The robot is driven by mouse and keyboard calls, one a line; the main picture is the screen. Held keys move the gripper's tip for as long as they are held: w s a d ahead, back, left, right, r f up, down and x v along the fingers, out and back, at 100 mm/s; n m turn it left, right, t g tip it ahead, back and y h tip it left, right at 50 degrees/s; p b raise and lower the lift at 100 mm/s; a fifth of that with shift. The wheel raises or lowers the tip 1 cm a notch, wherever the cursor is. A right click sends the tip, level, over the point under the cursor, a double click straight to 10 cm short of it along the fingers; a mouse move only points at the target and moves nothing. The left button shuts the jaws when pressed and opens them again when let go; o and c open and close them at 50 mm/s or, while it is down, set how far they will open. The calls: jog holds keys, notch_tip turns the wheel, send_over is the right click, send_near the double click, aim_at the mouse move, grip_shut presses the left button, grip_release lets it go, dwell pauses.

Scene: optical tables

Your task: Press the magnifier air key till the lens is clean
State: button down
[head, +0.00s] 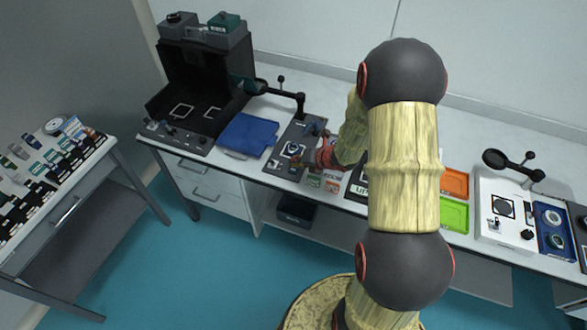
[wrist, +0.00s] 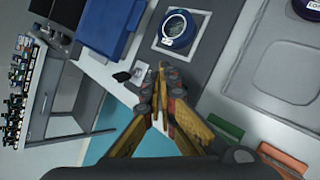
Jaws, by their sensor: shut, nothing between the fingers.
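A round, blue-rimmed lens piece (wrist: 176,27) sits in a white square on the board. I cannot tell how clean its glass is. My gripper (wrist: 158,72) is shut and empty, with its tips over the board edge below the lens. A small black lever (wrist: 121,76), perhaps the air key, lies just left of the tips by a pale plate. In the head view my gripper (head: 318,160) is low at the board's right side. Contact is unclear.
Orange (head: 455,181) and green (head: 454,214) trays and a second magnifier board (head: 518,212) are to the right. My arm hides the table's middle.

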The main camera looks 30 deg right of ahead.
aim_at(295, 169)
jog(key=shift+r+p, duration=1.9)
jog(key=shift+r, duration=0.65)
